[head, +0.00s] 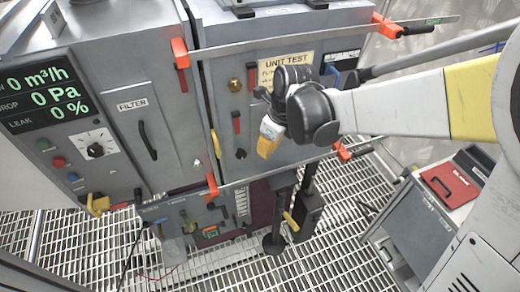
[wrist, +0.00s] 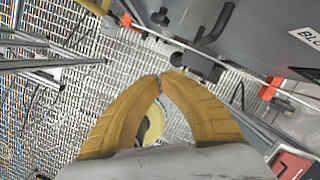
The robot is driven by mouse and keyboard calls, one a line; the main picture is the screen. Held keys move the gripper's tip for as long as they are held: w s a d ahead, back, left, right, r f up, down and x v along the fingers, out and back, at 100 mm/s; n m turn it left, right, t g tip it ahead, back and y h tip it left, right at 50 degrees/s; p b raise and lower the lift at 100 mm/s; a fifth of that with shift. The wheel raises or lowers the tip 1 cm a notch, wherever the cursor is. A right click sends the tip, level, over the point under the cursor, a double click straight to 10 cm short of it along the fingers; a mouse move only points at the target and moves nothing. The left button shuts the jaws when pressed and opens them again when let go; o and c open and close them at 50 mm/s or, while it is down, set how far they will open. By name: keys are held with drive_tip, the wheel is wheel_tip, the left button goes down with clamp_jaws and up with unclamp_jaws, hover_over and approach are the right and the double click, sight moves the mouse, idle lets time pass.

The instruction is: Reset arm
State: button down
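My arm reaches in from the right in the head view, in front of the grey cabinet (head: 240,110). My gripper (head: 266,148) points downward, with its yellow fingers close together in front of the cabinet's right-hand door. In the wrist view, the two yellow fingertips of my gripper (wrist: 160,78) meet and hold nothing that I can see. A pale yellow round shape (wrist: 152,122) shows in the gap behind the tips; I cannot tell what it is.
The filter door (head: 140,135) and a display panel (head: 45,90) are at the left. Orange clamps (head: 181,52) hold a long bar (head: 300,38) across the cabinet. A grey cart with a red case (head: 448,186) stands at the right. Metal grating (head: 335,230) covers the floor.

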drive_tip(key=shift+w+p+v, duration=0.45)
drive_tip(key=shift+p+v, duration=0.55)
drive_tip(key=shift+v, duration=2.25)
drive_tip(key=s+d+r+n+t+h+b, duration=0.1)
drive_tip(key=s+d+n, duration=0.5)
drive_tip(key=n, duration=0.6)
drive_tip(key=s+d+r+n+t+h+b, duration=0.1)
drive_tip(key=s+d+n+t, duration=0.3)
drive_tip(key=d+n, duration=0.7)
drive_tip(key=shift+s+d+r+n+t+b, duration=0.25)
drive_tip(key=shift+s+d+n+t+b, duration=0.1)
drive_tip(key=shift+s+n+b, duration=0.75)
drive_tip(key=shift+s, duration=0.1)
